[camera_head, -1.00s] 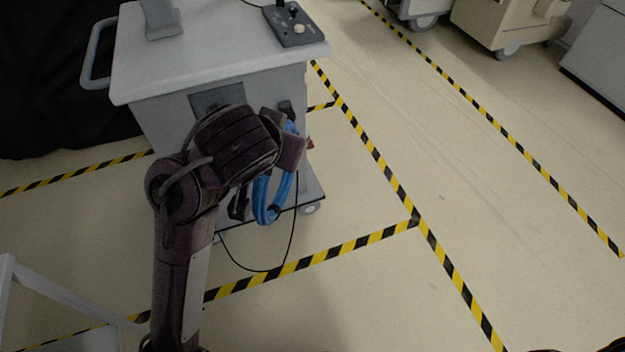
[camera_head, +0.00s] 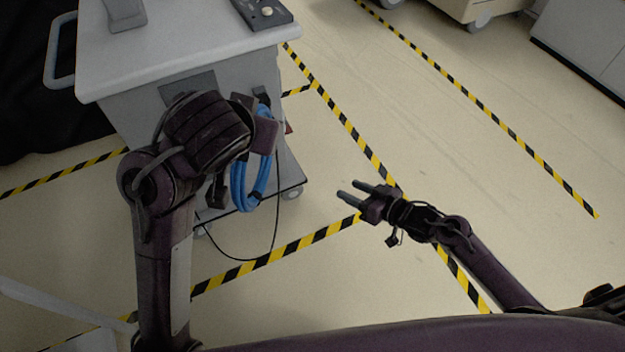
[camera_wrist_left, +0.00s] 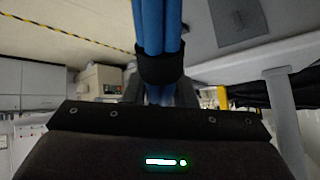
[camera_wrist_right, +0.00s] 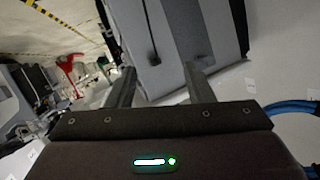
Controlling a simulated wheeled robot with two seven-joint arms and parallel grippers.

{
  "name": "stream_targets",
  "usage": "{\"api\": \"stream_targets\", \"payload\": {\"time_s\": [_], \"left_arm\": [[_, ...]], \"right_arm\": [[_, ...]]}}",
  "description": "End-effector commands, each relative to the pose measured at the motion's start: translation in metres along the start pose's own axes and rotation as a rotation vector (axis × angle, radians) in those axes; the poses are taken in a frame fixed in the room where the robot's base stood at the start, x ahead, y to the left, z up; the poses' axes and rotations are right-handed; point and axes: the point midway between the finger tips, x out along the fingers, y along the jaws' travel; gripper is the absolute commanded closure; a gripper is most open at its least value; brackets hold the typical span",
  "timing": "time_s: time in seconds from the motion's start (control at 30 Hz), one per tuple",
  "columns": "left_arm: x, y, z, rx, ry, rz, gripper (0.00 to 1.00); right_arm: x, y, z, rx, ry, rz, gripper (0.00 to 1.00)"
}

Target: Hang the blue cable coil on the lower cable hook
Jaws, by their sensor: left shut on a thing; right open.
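The blue cable coil (camera_head: 239,185) hangs in front of the grey cart's (camera_head: 120,115) near side in the head view. My left gripper (camera_head: 264,128) is shut on the coil; its fingers are largely hidden. In the left wrist view the blue strands (camera_wrist_left: 160,25) and a black strap (camera_wrist_left: 160,68) rise from between the jaws. A dark fitting (camera_head: 262,95) shows by the coil's top and another dark part (camera_head: 217,190) lower down; I cannot tell which is the lower cable hook. My right gripper (camera_head: 348,190) is open and empty, to the right of the coil.
A black cable (camera_head: 245,260) loops below the cart, close to the floor. A control box (camera_head: 262,12) sits on the cart top. Other carts (camera_head: 485,8) stand at the back.

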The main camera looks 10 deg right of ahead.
Motion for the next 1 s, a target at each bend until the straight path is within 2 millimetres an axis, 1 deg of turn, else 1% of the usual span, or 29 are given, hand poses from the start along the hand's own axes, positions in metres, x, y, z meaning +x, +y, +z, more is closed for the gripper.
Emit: {"api": "stream_targets", "payload": {"time_s": [0.03, 0.07, 0.1, 0.17, 0.2, 0.27, 0.3, 0.37, 0.4, 0.5, 0.53, 0.6, 0.7, 0.83, 1.0], "left_arm": [[-0.001, 0.0, -0.001, 0.0, 0.002, 0.0, 1.0], [-0.001, 0.0, -0.001, 0.0, 0.002, 0.0, 1.0], [-0.001, 0.0, -0.001, 0.0, 0.002, 0.0, 1.0], [-0.001, 0.0, -0.001, 0.0, 0.002, 0.0, 1.0], [-0.001, 0.0, -0.001, 0.0, 0.002, 0.0, 1.0], [-0.001, 0.0, -0.001, 0.0, 0.002, 0.0, 1.0], [-0.001, 0.0, -0.001, 0.0, 0.002, 0.0, 1.0], [-0.001, 0.0, -0.001, 0.0, 0.002, 0.0, 1.0], [-0.001, 0.0, -0.001, 0.0, 0.002, 0.0, 1.0], [-0.001, 0.0, -0.001, 0.0, 0.002, 0.0, 1.0], [-0.001, 0.0, -0.001, 0.0, 0.002, 0.0, 1.0], [-0.001, 0.0, -0.001, 0.0, 0.002, 0.0, 1.0], [-0.001, 0.0, -0.001, 0.0, 0.002, 0.0, 1.0], [-0.001, 0.0, -0.001, 0.0, 0.002, 0.0, 1.0], [-0.001, 0.0, -0.001, 0.0, 0.002, 0.0, 1.0]], "right_arm": [[0.0, -0.015, -0.028, -0.017, 0.033, -0.062, 0.53], [-0.001, -0.026, -0.042, -0.022, 0.048, -0.1, 0.53], [-0.003, -0.041, -0.061, -0.029, 0.069, -0.154, 0.53], [-0.008, -0.065, -0.087, -0.038, 0.093, -0.238, 0.53], [-0.012, -0.082, -0.103, -0.044, 0.105, -0.296, 0.53], [-0.021, -0.109, -0.124, -0.053, 0.115, -0.384, 0.53], [-0.028, -0.127, -0.136, -0.059, 0.116, -0.441, 0.53], [-0.039, -0.152, -0.15, -0.067, 0.113, -0.523, 0.53], [-0.047, -0.168, -0.157, -0.071, 0.106, -0.574, 0.53], [-0.065, -0.202, -0.17, -0.079, 0.086, -0.679, 0.53], [-0.07, -0.21, -0.172, -0.081, 0.079, -0.704, 0.53], [-0.079, -0.224, -0.175, -0.083, 0.064, -0.751, 0.53], [-0.087, -0.237, -0.177, -0.084, 0.049, -0.791, 0.53], [-0.085, -0.247, -0.179, -0.084, 0.046, -0.807, 0.53], [-0.068, -0.265, -0.18, -0.085, 0.049, -0.808, 0.53]]}}
